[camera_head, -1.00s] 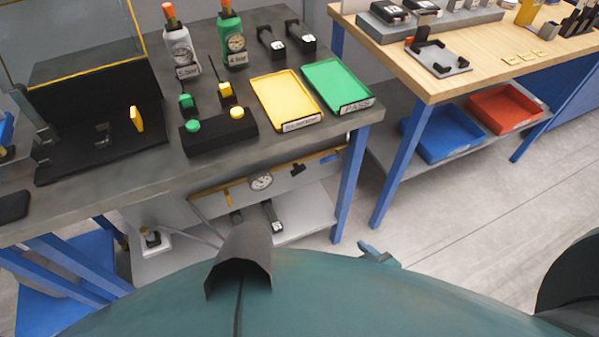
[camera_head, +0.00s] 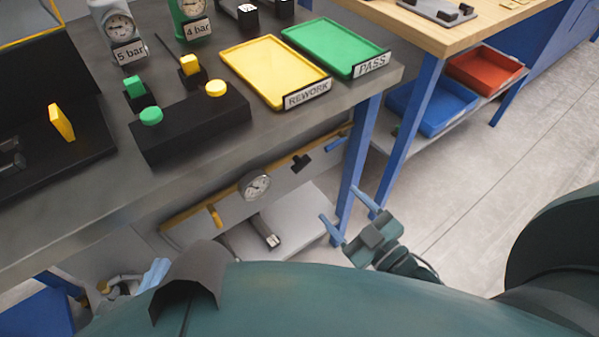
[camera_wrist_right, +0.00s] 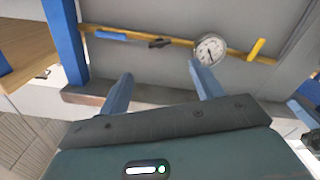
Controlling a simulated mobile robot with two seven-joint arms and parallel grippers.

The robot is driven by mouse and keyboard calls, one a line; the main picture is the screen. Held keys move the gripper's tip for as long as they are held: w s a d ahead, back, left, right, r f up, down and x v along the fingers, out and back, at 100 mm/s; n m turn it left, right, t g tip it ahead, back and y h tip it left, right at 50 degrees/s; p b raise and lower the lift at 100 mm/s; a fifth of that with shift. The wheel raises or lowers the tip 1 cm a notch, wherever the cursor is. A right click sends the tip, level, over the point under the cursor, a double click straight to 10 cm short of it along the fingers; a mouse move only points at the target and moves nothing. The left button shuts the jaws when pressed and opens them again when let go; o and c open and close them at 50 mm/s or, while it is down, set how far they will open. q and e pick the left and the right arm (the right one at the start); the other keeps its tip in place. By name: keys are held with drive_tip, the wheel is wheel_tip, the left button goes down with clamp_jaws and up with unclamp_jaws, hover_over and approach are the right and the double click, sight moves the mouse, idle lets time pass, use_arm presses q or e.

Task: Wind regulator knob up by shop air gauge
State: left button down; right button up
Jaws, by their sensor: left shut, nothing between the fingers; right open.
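The round shop air gauge (camera_head: 255,185) with a white face sits on the panel under the grey bench. It also shows in the right wrist view (camera_wrist_right: 210,50). A small black knob (camera_head: 302,162), seemingly the regulator knob, is right of the gauge on the yellow pipe; the right wrist view also shows it (camera_wrist_right: 160,43). My right gripper (camera_head: 339,203) is open and empty, right of and below the knob, apart from it. In the right wrist view its fingers (camera_wrist_right: 161,73) point toward the pipe. My left gripper (camera_head: 157,272) is shut and empty at the lower left, partly hidden by my body.
A yellow lever (camera_head: 215,215) is left of the gauge and a blue handle (camera_head: 335,145) right of the knob. The blue bench leg (camera_head: 354,170) stands beside my right gripper. A pale lower shelf (camera_head: 295,225) lies below the panel. The bench top overhangs the panel.

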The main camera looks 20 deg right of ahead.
sight(304, 167)
use_arm(q)
drive_tip(key=shift+d+f+m+g+b, duration=0.15)
drive_tip(key=shift+d+f+b, duration=0.05)
drive_tip(key=shift+f+b, duration=0.2)
drive_tip(key=shift+d+f+m+g+b, duration=0.15)
drive_tip(key=shift+f+b, duration=0.1)
drive_tip(key=shift+f, duration=0.2)
use_arm(e)
drive_tip(key=x, duration=1.2)
drive_tip(key=shift+w+a, duration=0.1)
drive_tip(key=shift+w, duration=0.25)
drive_tip(key=shift+c, duration=0.5)
drive_tip(key=c, duration=0.9)
drive_tip(key=shift+r+m+p, duration=0.2)
drive_tip(key=shift+m+p, duration=0.8)
drive_tip(key=shift+m, duration=0.1)
drive_tip(key=shift+m+p, duration=0.3)
drive_tip(key=shift+m, duration=0.3)
drive_tip(key=shift+f+m, duration=0.1)
drive_tip(key=shift+m, duration=0.3)
use_arm(q)
drive_tip(key=shift+a+r+n, duration=0.1)
drive_tip(key=shift+r+n, duration=0.3)
drive_tip(key=shift+r, duration=0.15)
use_arm(e)
drive_tip(key=shift+f, duration=0.1)
